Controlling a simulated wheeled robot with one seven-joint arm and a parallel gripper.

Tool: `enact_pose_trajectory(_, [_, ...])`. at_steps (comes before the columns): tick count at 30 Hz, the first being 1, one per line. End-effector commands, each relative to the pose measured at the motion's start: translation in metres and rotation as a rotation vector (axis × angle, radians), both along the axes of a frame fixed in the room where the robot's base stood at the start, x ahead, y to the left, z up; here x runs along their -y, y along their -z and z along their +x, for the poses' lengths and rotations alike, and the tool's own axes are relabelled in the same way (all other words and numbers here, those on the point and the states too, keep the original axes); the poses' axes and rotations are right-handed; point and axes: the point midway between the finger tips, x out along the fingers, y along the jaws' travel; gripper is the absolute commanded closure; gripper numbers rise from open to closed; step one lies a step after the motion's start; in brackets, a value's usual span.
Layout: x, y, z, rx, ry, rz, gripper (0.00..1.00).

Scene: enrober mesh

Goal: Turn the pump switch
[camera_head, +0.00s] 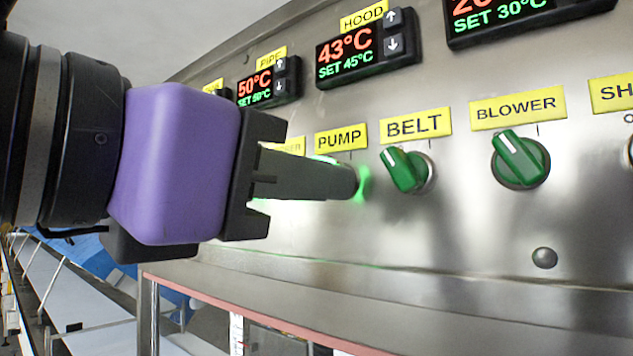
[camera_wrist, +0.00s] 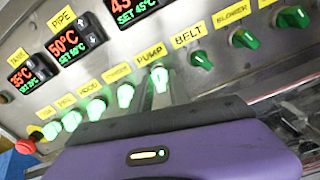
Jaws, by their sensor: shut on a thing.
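The pump switch (camera_wrist: 160,77) is a small knob below the yellow PUMP label (camera_head: 341,138) on the steel panel. It glows bright green in the wrist view. In the head view my fingers hide the knob, and only a green glow shows at their tips. My gripper (camera_head: 350,182), with its purple body and dark fingers, reaches in from the left and is shut on the knob. In the wrist view the fingers (camera_wrist: 158,98) run up to the knob. The exact angle of the knob is hard to tell.
The green belt switch (camera_head: 406,170) sits close on the right, with the blower switch (camera_head: 520,159) beyond it; both look unlit. Several lit switches stand left of the pump in the wrist view, with a red button (camera_wrist: 26,145) at the end. Temperature displays (camera_head: 368,48) are above.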

Motion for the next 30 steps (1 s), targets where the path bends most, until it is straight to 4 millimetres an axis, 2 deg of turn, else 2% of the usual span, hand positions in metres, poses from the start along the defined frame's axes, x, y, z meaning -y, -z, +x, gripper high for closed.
enact_pose_trajectory(18, [-0.0002, 0.0009, -0.0005, -0.343, -0.001, -0.438, 1.00])
enact_pose_trajectory(30, [0.0001, 0.0002, -0.0006, -0.460, -0.001, -0.590, 1.00])
